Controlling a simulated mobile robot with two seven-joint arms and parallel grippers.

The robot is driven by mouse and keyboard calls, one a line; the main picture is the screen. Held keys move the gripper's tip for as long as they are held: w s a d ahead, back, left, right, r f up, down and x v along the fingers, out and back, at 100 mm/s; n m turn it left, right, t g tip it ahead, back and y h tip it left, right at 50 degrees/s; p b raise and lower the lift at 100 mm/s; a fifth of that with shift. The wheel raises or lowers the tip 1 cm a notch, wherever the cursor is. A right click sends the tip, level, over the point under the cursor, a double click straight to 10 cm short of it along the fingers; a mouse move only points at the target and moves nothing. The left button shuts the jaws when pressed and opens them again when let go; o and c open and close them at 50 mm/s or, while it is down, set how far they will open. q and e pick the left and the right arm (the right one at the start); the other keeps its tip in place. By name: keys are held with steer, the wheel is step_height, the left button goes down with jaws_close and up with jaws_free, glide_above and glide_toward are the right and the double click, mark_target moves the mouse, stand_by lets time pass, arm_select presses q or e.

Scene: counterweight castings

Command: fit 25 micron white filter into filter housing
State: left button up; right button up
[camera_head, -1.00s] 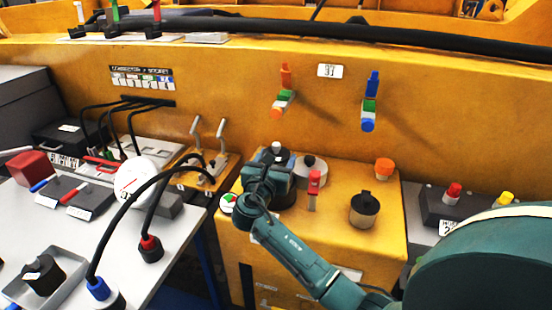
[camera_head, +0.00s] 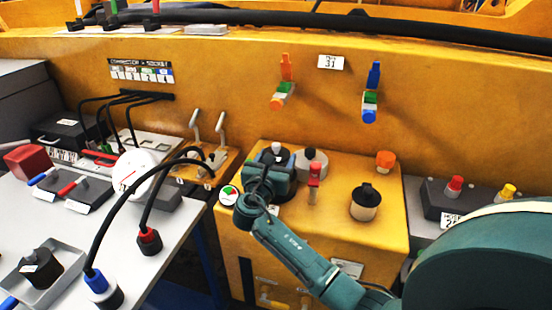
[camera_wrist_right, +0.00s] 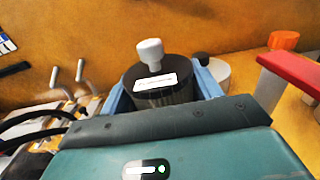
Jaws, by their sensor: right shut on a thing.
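A dark cylinder with a white knob and a white label (camera_wrist_right: 158,85) stands upright between the blue fingers of my right gripper (camera_wrist_right: 163,100); the label is too small to read. I take it for the white filter. In the head view my right gripper (camera_head: 272,178) is over the left of the yellow block's top, with the white knob (camera_head: 277,149) showing behind it. The gripper is shut on the cylinder. The cylinder's lower end is hidden, so I cannot tell whether it sits in the filter housing. My left gripper is not in view.
A red-handled valve (camera_head: 314,180), a black-topped pale cylinder (camera_head: 365,203) and an orange cap (camera_head: 385,160) are farther right.

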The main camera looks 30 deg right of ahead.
steer(key=shift+f+b, duration=0.4)
steer(key=shift+f, duration=0.3)
steer(key=o, duration=1.1)
steer(key=shift+o, duration=0.2)
steer(key=b+v, duration=0.1)
steer(key=v, duration=1.2)
